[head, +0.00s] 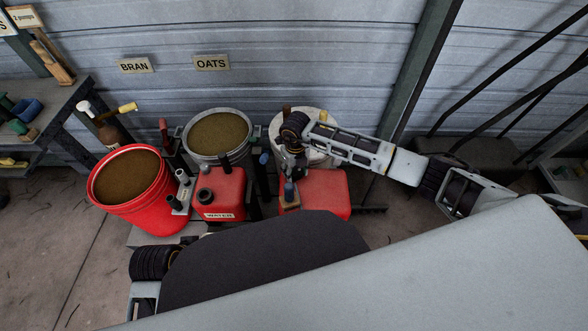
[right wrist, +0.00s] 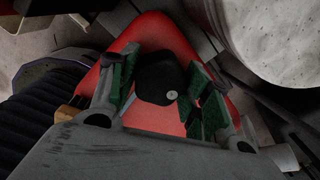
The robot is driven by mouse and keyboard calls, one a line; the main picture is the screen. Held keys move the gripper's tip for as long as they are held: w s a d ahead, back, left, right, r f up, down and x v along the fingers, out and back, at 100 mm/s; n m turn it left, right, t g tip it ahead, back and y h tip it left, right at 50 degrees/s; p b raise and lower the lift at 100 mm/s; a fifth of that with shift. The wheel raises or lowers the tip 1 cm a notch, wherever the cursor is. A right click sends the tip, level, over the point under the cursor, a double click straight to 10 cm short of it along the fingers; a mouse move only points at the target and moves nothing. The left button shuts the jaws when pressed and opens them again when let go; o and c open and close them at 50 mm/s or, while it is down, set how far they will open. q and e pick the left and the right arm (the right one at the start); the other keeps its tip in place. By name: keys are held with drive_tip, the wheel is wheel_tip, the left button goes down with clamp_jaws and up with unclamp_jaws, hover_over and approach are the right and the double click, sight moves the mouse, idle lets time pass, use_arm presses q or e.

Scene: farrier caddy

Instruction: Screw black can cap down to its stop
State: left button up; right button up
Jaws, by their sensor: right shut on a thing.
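The black can cap (right wrist: 155,78) sits over the top of a red can (right wrist: 150,32) in the right wrist view. My right gripper (right wrist: 162,85) has its green-padded fingers on either side of the cap and is shut on it. In the head view my right gripper (head: 291,160) reaches down over the back left of the right-hand red can (head: 325,190). There the gripper and wrist hide the cap. The thread and any gap under the cap cannot be made out. My left gripper is not in view; only part of my left arm shows at the lower left.
A second red can (head: 228,188) with a dark cap (head: 203,195) stands to the left. A red bucket (head: 130,208) and a grey bucket (head: 244,152), both filled with brown feed, stand around it. A white-topped container (head: 318,128) is close behind my right gripper.

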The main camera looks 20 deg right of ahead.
sight(295, 170)
drive_tip(key=shift+s+f, duration=0.15)
drive_tip(key=m+p, duration=0.3)
drive_tip(key=m, duration=0.3)
drive_tip(key=shift+m+p, duration=0.3)
drive_tip(key=shift+m, duration=0.1)
drive_tip(key=shift+f, duration=0.1)
drive_tip(key=o, duration=1)
drive_tip(key=shift+o, duration=0.2)
drive_tip(key=shift+r, duration=0.25)
drive_tip(key=shift+r, duration=0.15)
drive_tip(key=shift+r+p, duration=1.95)
drive_tip(key=shift+r, duration=0.3)
